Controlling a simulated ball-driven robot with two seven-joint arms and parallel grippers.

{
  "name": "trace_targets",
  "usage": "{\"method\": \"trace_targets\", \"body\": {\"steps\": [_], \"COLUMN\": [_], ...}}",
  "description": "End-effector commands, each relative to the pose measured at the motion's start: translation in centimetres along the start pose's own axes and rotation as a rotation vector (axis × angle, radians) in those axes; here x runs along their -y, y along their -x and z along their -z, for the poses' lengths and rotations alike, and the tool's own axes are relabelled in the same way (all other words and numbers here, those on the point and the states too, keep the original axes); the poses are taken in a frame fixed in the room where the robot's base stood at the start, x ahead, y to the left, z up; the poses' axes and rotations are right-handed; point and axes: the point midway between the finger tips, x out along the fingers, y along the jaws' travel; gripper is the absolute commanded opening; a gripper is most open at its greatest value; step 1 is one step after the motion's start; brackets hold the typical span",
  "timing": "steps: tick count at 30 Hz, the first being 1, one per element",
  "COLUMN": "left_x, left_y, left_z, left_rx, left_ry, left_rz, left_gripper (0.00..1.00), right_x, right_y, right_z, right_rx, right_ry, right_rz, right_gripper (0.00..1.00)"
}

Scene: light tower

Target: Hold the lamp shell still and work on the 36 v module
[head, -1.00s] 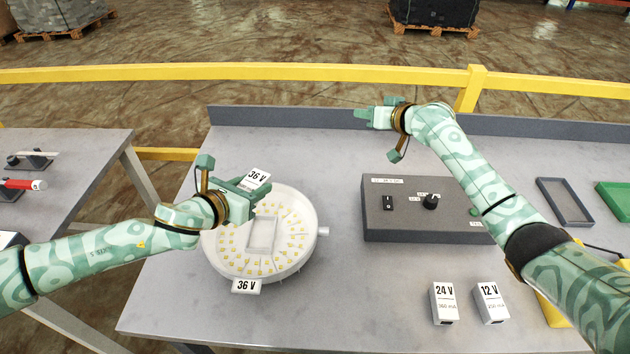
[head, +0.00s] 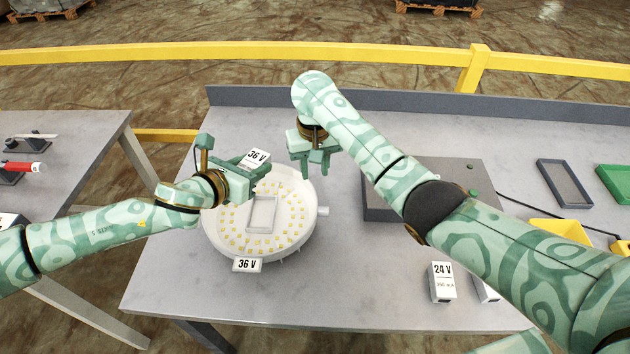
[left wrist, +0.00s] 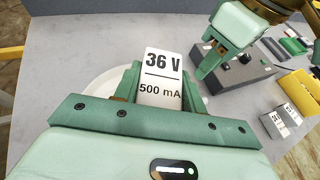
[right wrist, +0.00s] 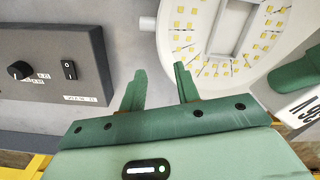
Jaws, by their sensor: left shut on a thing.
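The lamp shell (head: 222,234) is a round white dish with yellow LEDs around a rectangular opening, and a 36 V tag (head: 247,265) at its front rim. My left gripper (head: 252,168) is shut on the 36 V module (head: 258,156), a white block held above the shell's back; its label reads 36 V, 500 mA in the left wrist view (left wrist: 161,78). My right gripper (head: 317,160) is open and empty, fingers pointing down, just right of the shell's back edge. In the right wrist view, the shell (right wrist: 222,40) lies beyond its open fingers (right wrist: 160,88).
The grey control box (head: 470,180) with knob and switch stands at right, partly hidden by my right arm. The 24 V block (head: 442,282) and a partly hidden block (head: 486,290) stand in front. A grey tray (head: 564,183), green tray (head: 615,182) and yellow bin (head: 558,231) lie right.

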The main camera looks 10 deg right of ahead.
Motion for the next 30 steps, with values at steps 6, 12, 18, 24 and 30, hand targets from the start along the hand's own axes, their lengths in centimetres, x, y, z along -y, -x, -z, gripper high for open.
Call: {"method": "trace_targets", "body": {"steps": [6, 12, 18, 24, 30], "left_x": [0.0, 0.0, 0.0, 0.0, 0.0], "left_y": [0.0, 0.0, 0.0, 0.0, 0.0], "left_z": [-0.1, -0.1, -0.1, -0.1, -0.1], "left_rx": [0.001, 0.001, 0.001, 0.001, 0.001], "left_ry": [0.000, 0.000, 0.000, 0.000, 0.000], "left_rz": [0.000, 0.000, 0.000, 0.000, 0.000], "left_gripper": [0.12, 0.12, 0.12, 0.12, 0.12], "right_x": [-0.1, 0.0, 0.0, -0.1, -0.1], "right_y": [-4.6, -8.3, -10.0, -10.2, -10.2], "right_z": [-0.1, 0.0, 0.1, 0.1, 0.1], "right_rx": [0.001, 0.001, -0.002, -0.003, -0.003], "right_ry": [0.000, 0.000, 0.002, 0.001, 0.001], "right_rz": [-0.003, 0.000, 0.000, 0.001, 0.001], "right_gripper": [0.32, 0.32, 0.32, 0.32, 0.04]}}
